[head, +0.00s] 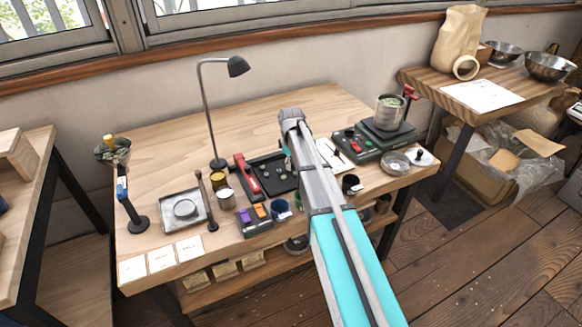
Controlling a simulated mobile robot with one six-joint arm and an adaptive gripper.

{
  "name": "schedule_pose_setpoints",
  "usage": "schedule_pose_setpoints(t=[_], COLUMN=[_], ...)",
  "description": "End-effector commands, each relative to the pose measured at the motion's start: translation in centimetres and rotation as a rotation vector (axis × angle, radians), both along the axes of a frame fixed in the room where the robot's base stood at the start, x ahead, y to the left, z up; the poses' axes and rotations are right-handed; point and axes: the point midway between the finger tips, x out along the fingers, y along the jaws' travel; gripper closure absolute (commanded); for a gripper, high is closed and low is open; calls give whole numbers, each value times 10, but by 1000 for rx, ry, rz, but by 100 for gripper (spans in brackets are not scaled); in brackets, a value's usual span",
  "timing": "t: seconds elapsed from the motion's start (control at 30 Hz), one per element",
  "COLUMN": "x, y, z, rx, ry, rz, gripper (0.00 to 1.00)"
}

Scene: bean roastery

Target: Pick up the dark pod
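I cannot clearly make out a dark pod. A small dark holder (254,226) near the table's front carries purple (244,216) and orange (261,211) blocks; any dark one in it is too small to tell from the holder. A black tray (262,165) with small greenish pieces lies behind it, partly covered by my arm. A dark round cup (350,184) stands right of my arm. My arm reaches over the middle of the table, its wrist above the black tray's right side. My gripper's fingers are hidden behind the arm, so their opening and any contents do not show.
A red-handled tool (246,176), blue cup (281,209), metal tin (226,199) and square metal tray (184,208) crowd the front. A tall lamp (203,100) stands behind. A scale with a metal pot (389,112) is at right. The table's back is clear.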

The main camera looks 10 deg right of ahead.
Motion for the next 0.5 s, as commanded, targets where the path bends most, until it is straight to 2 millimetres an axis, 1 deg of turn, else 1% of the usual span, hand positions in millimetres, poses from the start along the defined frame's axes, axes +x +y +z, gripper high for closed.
schedule_pose_setpoints(t=[0.03, 0.07, 0.1, 0.5], x=[0, 0, 0, 0], y=[0, 0, 0, -1], z=[0, 0, 0, 1], rx=[0, 0, 0, 0], ry=[0, 0, 0, 0], rz=[0, 0, 0, -1], gripper=[81, 85, 86, 87])
